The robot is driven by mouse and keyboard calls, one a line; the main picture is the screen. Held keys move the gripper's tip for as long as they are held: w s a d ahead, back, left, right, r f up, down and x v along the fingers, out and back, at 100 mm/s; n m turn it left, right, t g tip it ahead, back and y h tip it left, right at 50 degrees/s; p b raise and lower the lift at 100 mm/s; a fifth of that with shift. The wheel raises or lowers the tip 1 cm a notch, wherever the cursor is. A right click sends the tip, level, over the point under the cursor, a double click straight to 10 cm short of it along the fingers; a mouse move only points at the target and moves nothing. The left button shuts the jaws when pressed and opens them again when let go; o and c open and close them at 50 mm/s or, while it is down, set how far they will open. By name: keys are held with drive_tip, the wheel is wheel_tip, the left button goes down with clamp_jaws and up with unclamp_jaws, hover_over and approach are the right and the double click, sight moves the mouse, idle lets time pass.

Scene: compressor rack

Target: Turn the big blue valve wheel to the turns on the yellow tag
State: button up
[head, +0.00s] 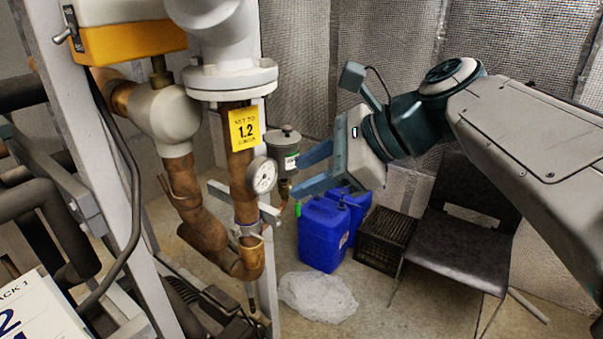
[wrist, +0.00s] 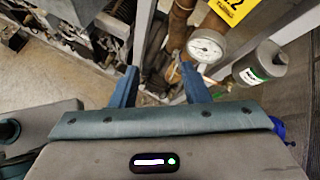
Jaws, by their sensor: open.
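No big blue valve wheel shows in either view. The yellow tag (head: 245,129) hangs on the copper-brown pipe (head: 243,180) below a pale flange. It reads "SET TO 1.2", with a smaller last line that is hard to read. Part of the tag shows at the top of the wrist view (wrist: 229,8). My gripper (head: 296,176) is open, its two blue fingers pointing left toward the pipe, right of the round gauge (head: 262,175). Nothing is seen between the fingers (wrist: 159,70) in the wrist view.
A grey-green cylinder (head: 284,150) stands by the gauge, close to my fingers. A white rack post (head: 105,160) and dark pipes (head: 40,205) fill the left. Blue jugs (head: 322,235), a black crate (head: 385,240) and a dark chair (head: 460,235) stand on the floor behind.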

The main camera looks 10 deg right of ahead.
drive_tip(key=shift+s+d+f+n+h, duration=0.15)
drive_tip(key=shift+f+n+h, duration=0.2)
drive_tip(key=shift+f, duration=0.65)
